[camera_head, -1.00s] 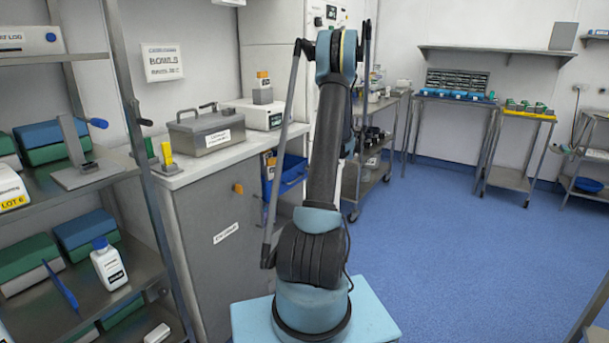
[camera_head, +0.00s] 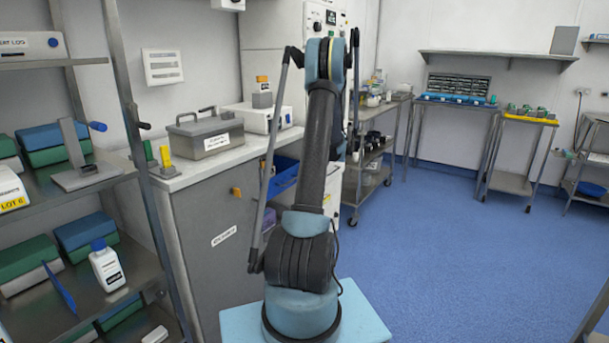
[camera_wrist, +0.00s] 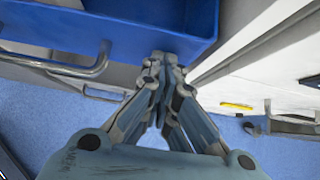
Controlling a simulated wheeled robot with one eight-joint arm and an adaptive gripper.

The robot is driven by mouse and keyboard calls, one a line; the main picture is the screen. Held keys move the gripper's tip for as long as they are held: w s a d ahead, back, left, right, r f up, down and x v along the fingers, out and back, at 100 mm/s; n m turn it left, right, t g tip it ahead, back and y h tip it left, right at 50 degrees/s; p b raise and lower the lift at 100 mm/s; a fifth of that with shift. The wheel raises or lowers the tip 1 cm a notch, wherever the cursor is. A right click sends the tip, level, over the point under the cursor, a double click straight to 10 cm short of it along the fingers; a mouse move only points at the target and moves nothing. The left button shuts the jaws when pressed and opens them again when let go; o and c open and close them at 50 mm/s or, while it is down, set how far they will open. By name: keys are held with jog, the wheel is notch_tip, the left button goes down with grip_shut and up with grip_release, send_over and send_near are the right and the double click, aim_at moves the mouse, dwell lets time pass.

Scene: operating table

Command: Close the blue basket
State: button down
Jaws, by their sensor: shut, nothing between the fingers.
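The blue basket (camera_head: 283,178) is an open-topped drawer-like bin below the white counter in the head view, partly hidden behind my arm. In the wrist view the blue basket (camera_wrist: 185,45) fills the upper middle, with its long blue wall facing me and its open inside above. My gripper (camera_wrist: 162,60) is shut and empty, its fingertips in front of the lower edge of that wall, near its right end. I cannot tell whether the tips touch it. In the head view my gripper is hidden behind my arm.
A metal bar handle (camera_wrist: 75,68) is left of my gripper in the wrist view. The grey cabinet (camera_head: 215,240) stands left of my arm, and a steel shelf rack (camera_head: 150,215) is nearer. A metal trolley (camera_head: 368,180) stands right of the basket. The blue floor at right is clear.

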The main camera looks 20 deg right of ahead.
jog(key=s+d+f+v, duration=0.1)
jog(key=s+f+v, duration=0.1)
jog(key=v, duration=1.1)
jog(key=s+a+r+n+g+h, duration=0.15)
jog(key=s+a+r+n, duration=0.25)
jog(key=s+a+n, duration=0.55)
jog(key=s+a+r+n+g, duration=0.2)
jog(key=s+a+r+n, duration=0.2)
jog(key=s+a, duration=0.9)
jog(key=s+a+f+n+h, duration=0.1)
jog(key=s+a+f+n, duration=0.2)
jog(key=s+n, duration=0.2)
jog(key=s+a+f+n+g+h, duration=0.1)
jog(key=s+a+f+n, duration=0.2)
jog(key=s, duration=0.6)
jog(key=s+a+f+n+h, duration=0.2)
jog(key=s+a+f+n, duration=0.1)
jog(key=s+n, duration=0.4)
jog(key=shift+s+a+f, duration=0.35)
jog(key=shift+s+a, duration=0.1)
jog(key=shift+s, duration=0.15)
jog(key=shift+g, duration=0.25)
